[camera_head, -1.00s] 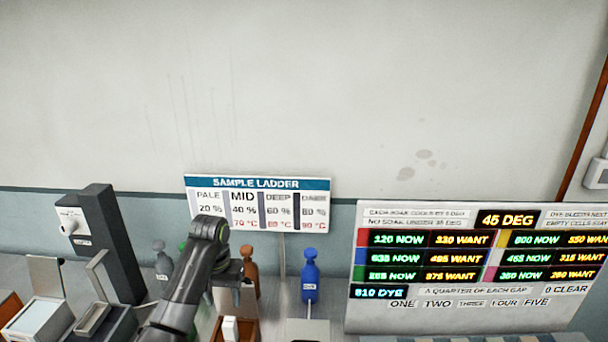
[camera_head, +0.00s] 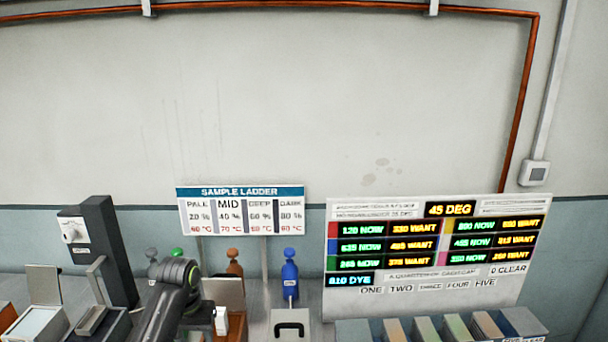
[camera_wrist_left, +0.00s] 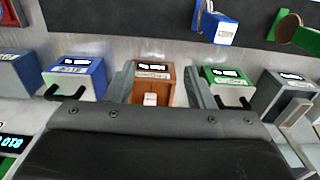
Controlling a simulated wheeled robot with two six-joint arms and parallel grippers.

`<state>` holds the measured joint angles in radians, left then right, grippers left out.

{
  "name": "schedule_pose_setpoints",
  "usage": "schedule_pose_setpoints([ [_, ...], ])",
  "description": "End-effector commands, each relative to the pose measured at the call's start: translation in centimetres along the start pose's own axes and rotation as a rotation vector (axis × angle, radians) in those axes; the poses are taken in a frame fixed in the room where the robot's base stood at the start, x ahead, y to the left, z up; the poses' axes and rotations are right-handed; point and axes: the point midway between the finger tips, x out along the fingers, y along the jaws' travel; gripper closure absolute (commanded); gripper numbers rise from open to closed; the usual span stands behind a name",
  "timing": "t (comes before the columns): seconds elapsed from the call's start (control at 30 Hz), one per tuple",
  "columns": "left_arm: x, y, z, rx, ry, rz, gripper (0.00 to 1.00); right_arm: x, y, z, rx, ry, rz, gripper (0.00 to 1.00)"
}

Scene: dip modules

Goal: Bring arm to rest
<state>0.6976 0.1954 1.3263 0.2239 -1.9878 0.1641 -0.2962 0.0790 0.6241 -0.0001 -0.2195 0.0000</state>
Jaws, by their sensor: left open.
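My left arm (camera_head: 172,300) comes up from the bottom left in the head view, dark grey and bent; its gripper is hidden there. In the left wrist view my left gripper (camera_wrist_left: 159,86) has two grey fingers spread apart. An orange-brown box (camera_wrist_left: 153,82) with a dark label and a white tab shows between them in the picture. I see no contact with it, and the height above it is hard to tell. Nothing shows held. My right arm and gripper are not in view.
A blue box (camera_wrist_left: 76,77) and a green box (camera_wrist_left: 228,84) flank the orange one in the left wrist view. A sample ladder sign (camera_head: 240,211), a blue bottle (camera_head: 290,275), a readout board (camera_head: 425,287) and a dark column (camera_head: 108,250) stand along the bench.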

Motion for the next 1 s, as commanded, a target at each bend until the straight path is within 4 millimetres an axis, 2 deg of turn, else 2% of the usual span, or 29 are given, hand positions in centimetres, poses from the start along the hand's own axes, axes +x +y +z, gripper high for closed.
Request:
schedule_pose_setpoints([
  [0.1,1.4,-0.3,1.2,0.002,0.009,-0.001,0.51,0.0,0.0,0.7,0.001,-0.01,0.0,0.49],
  [0.27,3.4,-0.9,3.2,0.004,0.028,-0.003,0.51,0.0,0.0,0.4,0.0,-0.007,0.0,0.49],
  [0.47,6.4,-1.8,7.0,0.005,0.062,-0.009,0.51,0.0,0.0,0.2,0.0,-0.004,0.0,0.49],
  [0.6,8.8,-2.8,11.6,0.004,0.1,-0.019,0.51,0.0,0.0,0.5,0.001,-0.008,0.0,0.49],
  [0.73,10.3,-3.8,16.4,0.003,0.141,-0.032,0.51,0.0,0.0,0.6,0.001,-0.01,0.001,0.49],
  [0.87,10.8,-4.6,21.3,-0.002,0.181,-0.049,0.51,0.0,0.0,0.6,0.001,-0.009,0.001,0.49],
  [1.0,10.4,-5.4,26.5,-0.006,0.222,-0.072,0.51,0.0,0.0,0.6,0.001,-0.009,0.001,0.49],
])
